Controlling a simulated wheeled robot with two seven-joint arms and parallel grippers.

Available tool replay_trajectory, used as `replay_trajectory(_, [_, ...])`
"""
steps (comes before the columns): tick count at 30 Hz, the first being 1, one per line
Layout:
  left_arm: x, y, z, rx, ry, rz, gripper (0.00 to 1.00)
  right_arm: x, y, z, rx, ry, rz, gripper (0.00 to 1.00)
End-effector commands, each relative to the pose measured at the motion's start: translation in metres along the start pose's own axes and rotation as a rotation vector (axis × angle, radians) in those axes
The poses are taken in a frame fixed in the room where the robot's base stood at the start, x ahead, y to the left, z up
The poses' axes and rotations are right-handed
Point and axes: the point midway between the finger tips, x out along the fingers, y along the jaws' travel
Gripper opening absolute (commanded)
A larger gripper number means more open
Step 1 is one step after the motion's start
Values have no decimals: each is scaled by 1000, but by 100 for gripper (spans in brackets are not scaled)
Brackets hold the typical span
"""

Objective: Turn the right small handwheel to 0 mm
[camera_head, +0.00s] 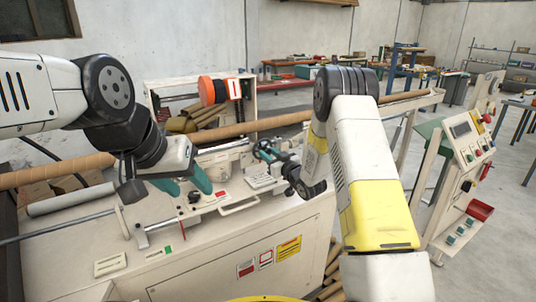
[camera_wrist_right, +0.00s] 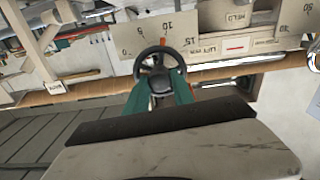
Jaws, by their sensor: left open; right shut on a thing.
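A small orange mark shows just above the rim, near the 10; I cannot read an exact value. My right gripper (camera_wrist_right: 160,88) is shut on the handwheel, its teal fingers at the wheel's lower part. In the head view the handwheel (camera_head: 262,149) is at the tip of my right gripper (camera_head: 274,157), partly hidden. My left gripper (camera_head: 184,187) is open and empty over the machine top.
The pale machine table (camera_head: 200,250) fills the lower middle, with rods and brackets on it. A long brown tube (camera_head: 240,130) runs behind my grippers. A control panel (camera_head: 465,140) stands at the right. Workbenches are at the back.

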Motion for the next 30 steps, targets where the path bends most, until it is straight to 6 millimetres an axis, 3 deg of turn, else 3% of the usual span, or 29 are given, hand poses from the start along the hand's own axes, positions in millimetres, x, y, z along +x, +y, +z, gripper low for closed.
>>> replay_trajectory(30, [0, 0, 0, 0, 0, 0, 51, 0, -1, 1, -924, -1, -1, 0])
